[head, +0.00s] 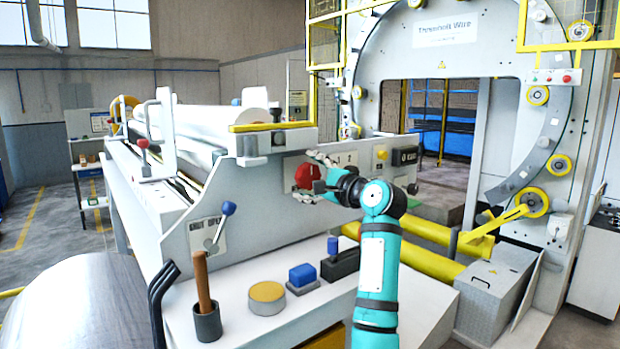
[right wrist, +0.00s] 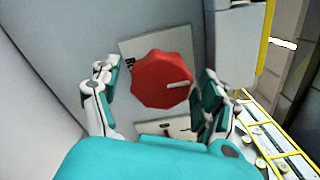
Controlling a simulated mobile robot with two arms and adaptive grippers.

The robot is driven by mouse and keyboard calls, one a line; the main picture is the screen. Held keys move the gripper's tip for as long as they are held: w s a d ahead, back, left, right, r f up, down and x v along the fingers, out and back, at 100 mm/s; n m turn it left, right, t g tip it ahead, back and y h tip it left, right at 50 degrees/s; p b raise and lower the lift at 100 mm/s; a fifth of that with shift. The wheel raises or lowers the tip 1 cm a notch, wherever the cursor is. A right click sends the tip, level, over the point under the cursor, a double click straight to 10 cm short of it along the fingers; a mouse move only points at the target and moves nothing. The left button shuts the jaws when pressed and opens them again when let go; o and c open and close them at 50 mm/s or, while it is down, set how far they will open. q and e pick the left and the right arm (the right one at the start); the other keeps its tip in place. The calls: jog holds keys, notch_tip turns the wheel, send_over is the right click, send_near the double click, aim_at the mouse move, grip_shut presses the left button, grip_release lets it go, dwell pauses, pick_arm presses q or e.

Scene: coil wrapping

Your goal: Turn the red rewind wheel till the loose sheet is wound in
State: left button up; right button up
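The red rewind wheel (head: 306,175) is a lobed knob with a white mark, on a pale plate on the machine's end face. In the right wrist view the wheel (right wrist: 163,80) lies between the two fingers of my right gripper (right wrist: 155,88). The fingers are spread, with a gap visible on the left side; on the right the finger is close to the rim, and I cannot tell if it touches. In the head view my right gripper (head: 312,178) is at the wheel. White sheet material (head: 200,124) lies on the rolls at the machine's top. My left gripper is not in view.
The ledge below the wheel holds a wooden-handled tool in a dark cup (head: 207,320), a yellow-topped tin (head: 267,297), a blue block (head: 303,275) and a black holder (head: 340,262). A blue-knobbed lever (head: 228,208) sticks out left of the wheel. The large wrapping ring (head: 540,140) stands right.

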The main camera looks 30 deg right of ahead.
jog(key=shift+s, duration=0.2)
jog(key=s+d, duration=0.1)
jog(key=s, duration=1)
jog(key=shift+s, duration=0.3)
